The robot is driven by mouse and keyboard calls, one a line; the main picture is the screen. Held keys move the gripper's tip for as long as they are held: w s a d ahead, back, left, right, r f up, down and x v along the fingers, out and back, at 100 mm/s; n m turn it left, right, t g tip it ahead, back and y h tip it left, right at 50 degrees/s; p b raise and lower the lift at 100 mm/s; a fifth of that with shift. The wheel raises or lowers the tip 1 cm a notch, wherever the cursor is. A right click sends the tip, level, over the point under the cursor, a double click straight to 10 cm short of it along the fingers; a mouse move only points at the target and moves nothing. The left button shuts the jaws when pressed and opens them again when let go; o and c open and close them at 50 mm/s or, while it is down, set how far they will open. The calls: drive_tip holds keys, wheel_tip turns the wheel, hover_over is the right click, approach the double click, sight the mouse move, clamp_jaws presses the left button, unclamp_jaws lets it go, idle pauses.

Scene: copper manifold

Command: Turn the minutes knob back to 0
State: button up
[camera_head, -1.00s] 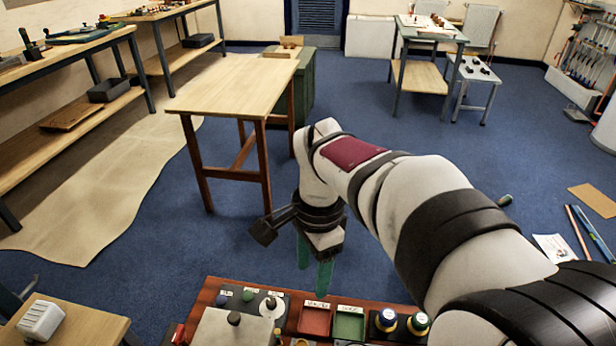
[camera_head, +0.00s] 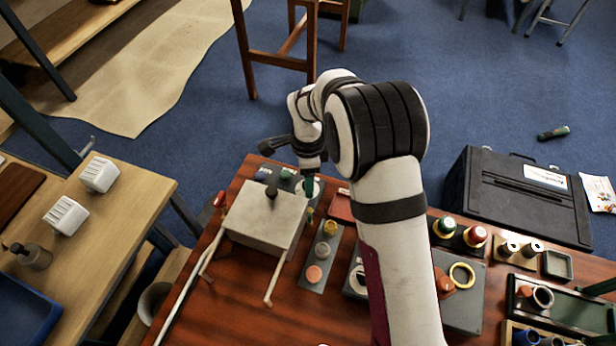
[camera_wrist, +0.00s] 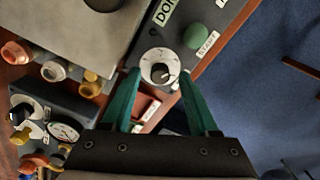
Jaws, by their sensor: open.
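The knob (camera_wrist: 159,73) is black with a pale pointer mark, on a round white dial (camera_wrist: 152,58) set in a dark panel (camera_wrist: 175,20). A green button (camera_wrist: 194,37) with a START label is beside it. My gripper (camera_wrist: 158,72) has two teal fingers, open. In the wrist view the knob appears between the fingertips, with gaps on both sides; I cannot tell how far above it they are. In the head view my gripper (camera_head: 309,186) is over the far end of the panel and hides most of the dial.
A grey box (camera_head: 262,220) with a dark top knob stands left of the dial. A strip of coloured knobs (camera_head: 322,255) lies nearer. A red tray (camera_wrist: 147,108) is close to the fingers. More panels and a green tray (camera_head: 560,310) are at the right of the red-brown bench (camera_head: 235,290).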

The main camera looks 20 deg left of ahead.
drive_tip(key=shift+f, duration=0.15)
clamp_jaws()
